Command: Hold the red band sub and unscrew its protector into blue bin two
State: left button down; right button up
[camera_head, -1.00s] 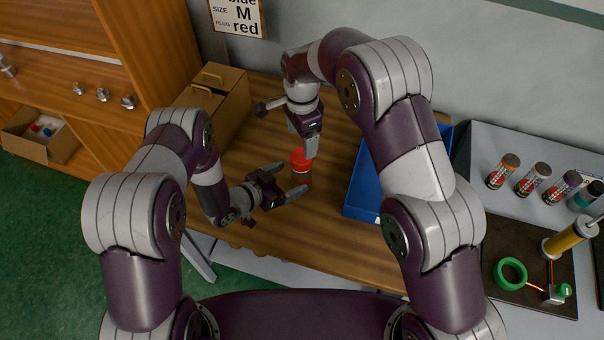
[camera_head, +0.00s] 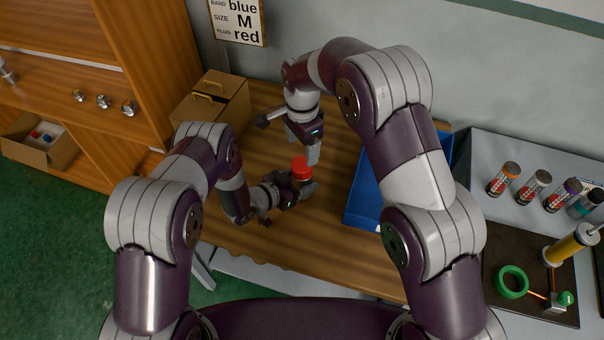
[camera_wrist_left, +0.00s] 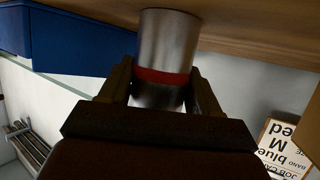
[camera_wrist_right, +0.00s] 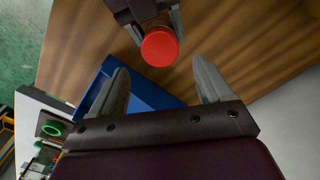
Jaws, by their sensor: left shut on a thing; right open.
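The red band sub (camera_wrist_left: 165,55) is a metal cylinder with a red band, seen in the left wrist view between the fingers of my left gripper (camera_wrist_left: 163,85). My left gripper (camera_head: 303,190) is shut on it in the head view. Its red protector (camera_head: 300,169) is on the end of the sub and faces up; it also shows as a red disc in the right wrist view (camera_wrist_right: 159,46). My right gripper (camera_head: 302,150) is open and empty just beyond the protector, apart from it. A blue bin (camera_head: 357,205) stands to the right; no number on it is readable.
A cardboard box (camera_head: 222,100) stands at the back left of the wooden table (camera_head: 270,240). A wall card (camera_head: 237,20) reads band blue, size M, plug red. Several banded tubes (camera_head: 533,188), a green ring (camera_head: 512,282) and a yellow cylinder (camera_head: 570,245) are on the right bench.

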aim_at(302, 164)
jog(key=n, duration=0.3)
jog(key=shift+f+n, duration=0.3)
jog(key=shift+f, duration=0.1)
notch_tip(302, 164, down, 7)
jog(key=shift+f, duration=0.1)
jog(key=c, duration=1.1)
jog(key=shift+o, duration=0.2)
jog(key=n, duration=0.3)
jog(key=shift+n, duration=0.3)
jog(key=n, duration=2.8)
jog(key=shift+n, duration=0.3)
jog(key=n, duration=0.6)
jog(key=shift+n, duration=0.4)
jog(key=n, duration=0.5)
